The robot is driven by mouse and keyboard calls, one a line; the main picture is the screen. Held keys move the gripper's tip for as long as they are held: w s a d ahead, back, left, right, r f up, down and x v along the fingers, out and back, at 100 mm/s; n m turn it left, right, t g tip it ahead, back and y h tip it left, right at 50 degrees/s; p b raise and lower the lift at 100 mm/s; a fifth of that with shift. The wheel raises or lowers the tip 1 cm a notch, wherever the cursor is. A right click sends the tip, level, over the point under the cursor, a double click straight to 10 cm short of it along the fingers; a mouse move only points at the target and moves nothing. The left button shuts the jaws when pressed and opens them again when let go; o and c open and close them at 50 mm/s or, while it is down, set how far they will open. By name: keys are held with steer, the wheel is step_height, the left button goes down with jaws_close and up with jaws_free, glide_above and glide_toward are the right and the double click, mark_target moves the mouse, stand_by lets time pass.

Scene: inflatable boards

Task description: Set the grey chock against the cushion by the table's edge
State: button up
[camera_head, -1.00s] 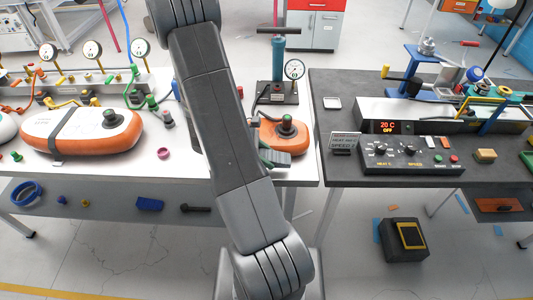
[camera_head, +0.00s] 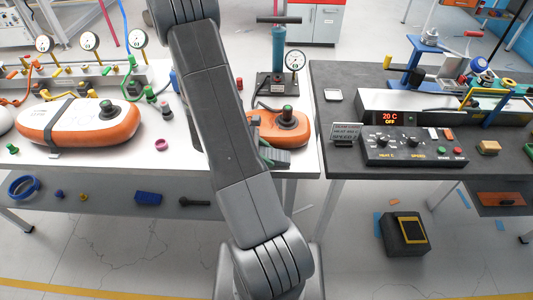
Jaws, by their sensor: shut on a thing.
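A small orange cushion (camera_head: 292,133) with a dark green-topped valve lies near the right end of the white table (camera_head: 300,166). The grey chock (camera_head: 275,157) shows just in front of this cushion, close to the table's front edge. My arm covers its left part. My gripper (camera_head: 263,150) is almost wholly hidden behind my arm; the little that shows is at the chock, and it is shut on it. I cannot tell whether the chock touches the cushion or the tabletop.
A larger white-and-orange cushion (camera_head: 75,122) with a grey strap lies at the left. A pump (camera_head: 278,60) with a gauge stands behind the small cushion. A dark table (camera_head: 345,163) with a control box (camera_head: 412,148) adjoins at the right. A black box (camera_head: 405,236) is on the floor.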

steer(key=shift+f+b, duration=0.3)
steer(key=shift+f, duration=0.15)
steer(key=o, duration=1.1)
steer(key=shift+r, duration=0.1)
steer(key=shift+c, duration=0.2)
steer(key=shift+a+r, duration=0.1)
